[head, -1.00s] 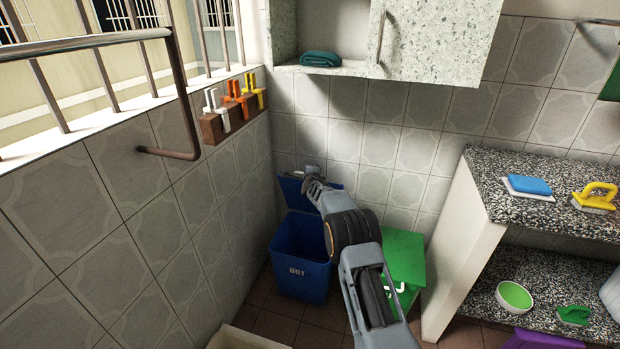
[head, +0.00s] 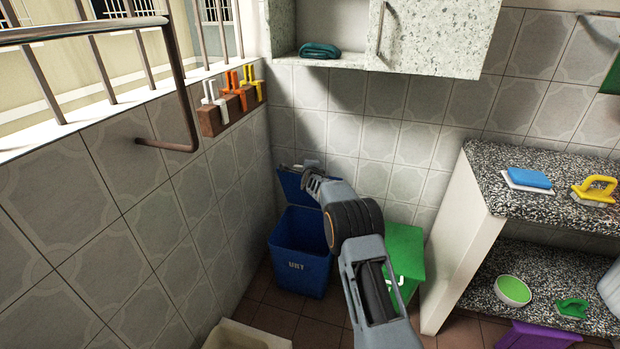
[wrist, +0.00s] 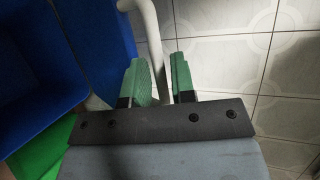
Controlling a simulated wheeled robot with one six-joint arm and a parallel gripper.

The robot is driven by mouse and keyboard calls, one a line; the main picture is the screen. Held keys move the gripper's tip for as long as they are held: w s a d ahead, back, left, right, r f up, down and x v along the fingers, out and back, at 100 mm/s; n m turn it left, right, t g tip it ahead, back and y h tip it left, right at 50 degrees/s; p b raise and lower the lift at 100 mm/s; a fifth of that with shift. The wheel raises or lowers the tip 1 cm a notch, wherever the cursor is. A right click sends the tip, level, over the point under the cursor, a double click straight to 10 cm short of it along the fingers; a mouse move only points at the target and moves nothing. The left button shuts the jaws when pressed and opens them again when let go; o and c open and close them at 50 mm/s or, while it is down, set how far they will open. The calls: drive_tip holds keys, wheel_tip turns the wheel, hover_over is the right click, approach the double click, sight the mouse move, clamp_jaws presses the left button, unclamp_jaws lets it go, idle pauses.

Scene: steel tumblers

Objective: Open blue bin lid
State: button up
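The blue bin (head: 300,262) stands on the floor in the corner, marked with pale letters on its front. Its blue lid (head: 290,184) is raised and tilted up at the back, leaving the bin mouth uncovered. My gripper (head: 311,178) is at the raised lid, small and partly hidden by my wrist. In the wrist view, the two green fingers of my gripper (wrist: 160,75) are apart, with the curved white lid handle (wrist: 153,28) passing at the gap between them. Whether the fingers press on it is unclear. The lid (wrist: 97,40) is left of them.
A green bin (head: 405,258) stands right of the blue bin, partly behind my arm. Tiled walls are close at left and behind. A granite shelf unit (head: 480,185) is at right. A wall cabinet (head: 430,35) hangs above.

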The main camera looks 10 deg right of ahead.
drive_tip(key=v, duration=1.2)
drive_tip(key=shift+s, duration=0.15)
drive_tip(key=shift+a+r, duration=0.1)
drive_tip(key=shift+a, duration=0.2)
drive_tip(key=shift+c, duration=0.9)
drive_tip(key=shift+n+y, duration=0.3)
drive_tip(key=shift+y, duration=0.4)
drive_tip(key=a+f, duration=0.1)
drive_tip(key=a, duration=0.3)
drive_tip(key=a+f+p, duration=0.1)
drive_tip(key=a, duration=0.1)
drive_tip(key=shift+f, duration=0.3)
clamp_jaws()
drive_tip(key=a+f+m+h, duration=0.1)
drive_tip(key=a+f+m, duration=0.1)
drive_tip(key=a+m, duration=0.35)
drive_tip(key=s+d+m+h, duration=0.2)
drive_tip(key=d+m+h, duration=0.4)
drive_tip(key=m, duration=1)
drive_tip(key=w+d+h+b, duration=0.1)
drive_tip(key=w+d, duration=0.4)
drive_tip(key=w, duration=0.7)
drive_tip(key=shift+d, duration=0.4)
